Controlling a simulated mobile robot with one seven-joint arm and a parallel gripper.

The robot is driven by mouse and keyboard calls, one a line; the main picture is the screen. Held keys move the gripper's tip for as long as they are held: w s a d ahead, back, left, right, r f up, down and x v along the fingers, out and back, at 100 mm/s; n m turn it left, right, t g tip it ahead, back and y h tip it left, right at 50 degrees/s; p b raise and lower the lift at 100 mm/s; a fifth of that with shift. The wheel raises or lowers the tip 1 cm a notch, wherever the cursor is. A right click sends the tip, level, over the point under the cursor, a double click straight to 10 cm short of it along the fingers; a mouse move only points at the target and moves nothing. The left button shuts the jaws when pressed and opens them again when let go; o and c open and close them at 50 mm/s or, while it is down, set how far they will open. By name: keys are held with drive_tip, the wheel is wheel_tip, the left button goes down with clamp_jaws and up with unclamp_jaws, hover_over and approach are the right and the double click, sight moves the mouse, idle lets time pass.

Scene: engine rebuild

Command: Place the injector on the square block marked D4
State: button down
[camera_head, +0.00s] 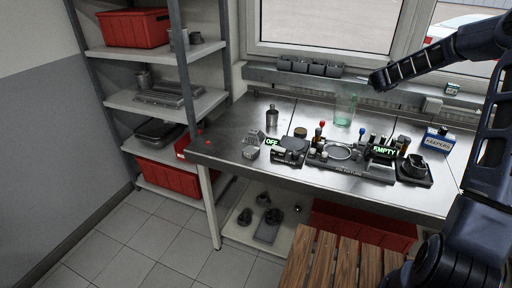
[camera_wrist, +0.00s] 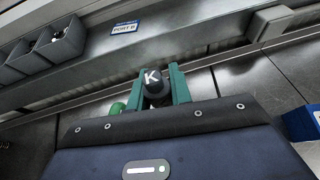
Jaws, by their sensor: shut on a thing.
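My gripper (camera_wrist: 158,84) is shut on a dark round-topped piece marked K (camera_wrist: 153,77), held between two green fingers in the wrist view. I cannot tell from its top alone whether this is the injector. In the head view my gripper (camera_head: 374,82) is raised above the back of the steel bench, just right of and above a greenish glass (camera_head: 345,108); the held piece is too small to make out there. No block marked D4 can be read in either view.
The bench (camera_head: 240,130) carries a grey fixture tray (camera_head: 352,168), signs reading OFF (camera_head: 272,141) and EMPTY (camera_head: 384,152), and a blue-white KEEPERS box (camera_head: 438,140). Grey bins (camera_head: 310,67) sit on the back ledge. A PORT B label (camera_wrist: 124,27) shows.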

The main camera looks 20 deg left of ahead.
drive_tip(key=s+a+f+n+y, duration=0.1)
drive_tip(key=s+a+n+y, duration=0.2)
drive_tip(key=a, duration=0.6)
drive_tip(key=s+a+n+y, duration=0.15)
drive_tip(key=s+a, duration=0.25)
drive_tip(key=a, duration=0.5)
wheel_tip(320, 180, up, 5)
drive_tip(key=n+g+y, duration=1)
drive_tip(key=n+g, duration=0.2)
drive_tip(key=n, duration=0.1)
hover_over(249, 148)
wheel_tip(249, 148, down, 20)
drive_tip(key=shift+r, duration=0.2)
drive_tip(key=shift+y, duration=0.25)
drive_tip(key=c, duration=1.3)
unclamp_jaws()
drive_tip(key=shift+f, duration=0.1)
